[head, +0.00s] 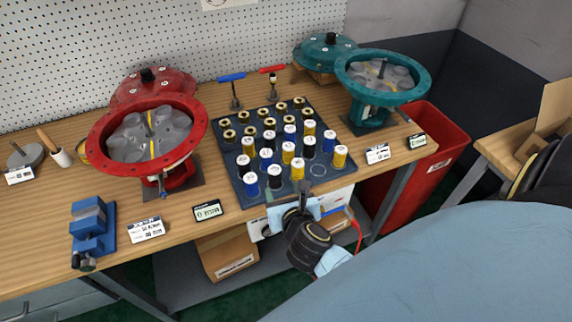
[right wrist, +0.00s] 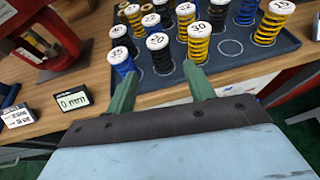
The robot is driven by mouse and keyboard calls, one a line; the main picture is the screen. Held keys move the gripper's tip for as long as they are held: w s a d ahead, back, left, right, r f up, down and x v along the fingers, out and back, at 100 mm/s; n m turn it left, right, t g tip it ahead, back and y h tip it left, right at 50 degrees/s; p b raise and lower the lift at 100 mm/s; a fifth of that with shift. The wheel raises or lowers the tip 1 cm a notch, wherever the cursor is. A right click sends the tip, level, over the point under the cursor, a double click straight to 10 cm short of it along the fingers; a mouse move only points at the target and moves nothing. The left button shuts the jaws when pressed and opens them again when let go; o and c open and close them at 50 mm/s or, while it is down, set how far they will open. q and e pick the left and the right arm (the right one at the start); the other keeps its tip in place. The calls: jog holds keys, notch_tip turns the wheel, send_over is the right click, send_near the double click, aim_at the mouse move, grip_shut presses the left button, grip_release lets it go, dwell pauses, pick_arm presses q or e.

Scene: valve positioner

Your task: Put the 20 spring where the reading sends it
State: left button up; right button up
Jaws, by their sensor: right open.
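Yellow, blue and black springs with white numbered tops stand upright in the dark tray (head: 228,160). An empty ringed spot (head: 318,170) is near the tray's front right corner. The red open housing (head: 100,150) is at left and the teal one (head: 425,82) at right. A small display (head: 208,210) by the red housing seems to read 0 mm in the wrist view (right wrist: 73,100); another display (head: 417,142) is unreadable. My right gripper (right wrist: 160,74) is open and empty at the tray's front edge.
A red lid (head: 180,85) and a teal lid (head: 320,48) sit behind their housings. Two T-handled tools (head: 234,92) stand behind the tray. A blue vise (head: 92,222) is at front left. A red bin (head: 425,175) is beyond the bench's right end.

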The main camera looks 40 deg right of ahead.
jog(key=shift+v, duration=1.25)
jog(key=s+a+f+n+g+y, duration=0.1)
jog(key=s+a+f+n+y, duration=0.15)
jog(key=f+n, duration=0.6)
jog(key=s+a+f+n+y, duration=0.1)
jog(key=s+f+n, duration=0.2)
jog(key=f+n, duration=0.55)
jog(key=s+a+f+n+g+y, duration=0.1)
jog(key=s+f+n+y, duration=0.15)
jog(key=f+n, duration=0.55)
jog(key=s+d+f+n+g, duration=0.1)
jog(key=s+f+n+g, duration=0.2)
jog(key=s+n, duration=0.3)
jog(key=s+d+f+n+g+h, duration=0.1)
jog(key=s+f+n+g, duration=0.2)
jog(key=s, duration=0.8)
jog(key=s+d+f+n+g, duration=0.2)
jog(key=s+f+n+g, duration=0.1)
jog(key=s+f+n, duration=0.5)
jog(key=shift+s+n+g, duration=0.3)
jog(key=shift+s+g, duration=0.1)
jog(key=shift+s, duration=0.1)
